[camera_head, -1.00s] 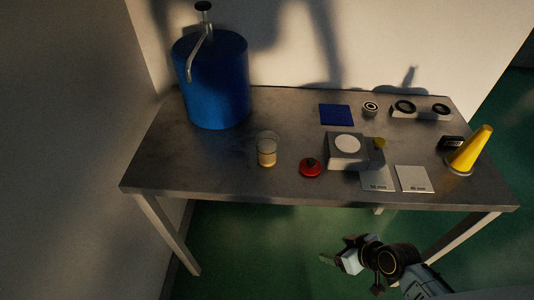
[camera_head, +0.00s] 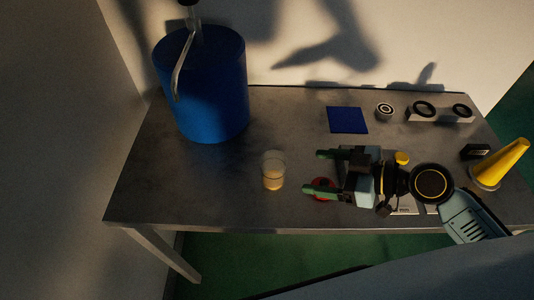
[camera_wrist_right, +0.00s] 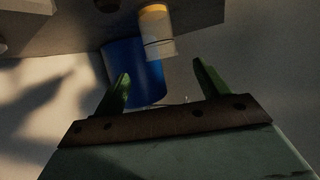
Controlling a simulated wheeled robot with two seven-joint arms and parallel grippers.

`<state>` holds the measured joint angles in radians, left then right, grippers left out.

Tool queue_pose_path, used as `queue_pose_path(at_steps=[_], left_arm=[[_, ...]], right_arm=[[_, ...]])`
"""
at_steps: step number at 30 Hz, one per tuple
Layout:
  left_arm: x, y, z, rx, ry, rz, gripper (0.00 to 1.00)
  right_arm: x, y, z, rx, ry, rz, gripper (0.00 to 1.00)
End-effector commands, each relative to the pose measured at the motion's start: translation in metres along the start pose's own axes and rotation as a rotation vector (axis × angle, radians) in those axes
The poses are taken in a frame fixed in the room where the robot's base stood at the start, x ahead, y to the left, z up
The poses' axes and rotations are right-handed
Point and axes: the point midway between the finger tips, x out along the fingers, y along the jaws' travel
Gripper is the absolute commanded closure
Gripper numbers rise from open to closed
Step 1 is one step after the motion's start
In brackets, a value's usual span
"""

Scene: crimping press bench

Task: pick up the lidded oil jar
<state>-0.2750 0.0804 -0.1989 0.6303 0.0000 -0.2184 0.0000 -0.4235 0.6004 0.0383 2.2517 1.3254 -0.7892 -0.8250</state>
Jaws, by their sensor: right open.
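The oil jar (camera_head: 273,170) is a clear glass with amber oil in its bottom, upright on the grey metal table. I see no lid on it. A red lid-like piece (camera_head: 322,196) lies to its right, partly hidden by my right gripper. My right gripper (camera_head: 312,171) is open and empty, fingers pointing left at the jar, with a gap between. In the right wrist view the jar (camera_wrist_right: 158,32) appears inverted, beyond the fingertips (camera_wrist_right: 161,70). My left gripper is not in view.
A large blue drum (camera_head: 205,95) with a spout stands behind left of the jar. A blue square (camera_head: 347,120), a small ring (camera_head: 384,110) and a ring holder (camera_head: 437,113) lie at the back. Table left of the jar is clear.

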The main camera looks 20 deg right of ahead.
Motion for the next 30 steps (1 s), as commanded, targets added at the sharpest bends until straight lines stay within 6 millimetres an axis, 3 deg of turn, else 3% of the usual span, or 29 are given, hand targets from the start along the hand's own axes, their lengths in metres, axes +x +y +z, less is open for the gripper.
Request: queue_pose_path(at_steps=[13, 20, 24, 30], left_arm=[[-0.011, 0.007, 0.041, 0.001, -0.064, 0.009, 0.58], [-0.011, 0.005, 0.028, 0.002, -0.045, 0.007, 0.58], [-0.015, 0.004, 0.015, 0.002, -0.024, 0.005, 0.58], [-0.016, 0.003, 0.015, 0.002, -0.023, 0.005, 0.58]], right_arm=[[0.071, 0.002, -0.004, 0.003, 0.011, 0.002, 0.26], [0.086, 0.001, -0.005, 0.002, 0.009, 0.001, 0.26], [0.105, 0.001, -0.01, 0.004, 0.011, 0.001, 0.26], [0.129, 0.002, -0.009, 0.002, 0.007, 0.002, 0.26]])
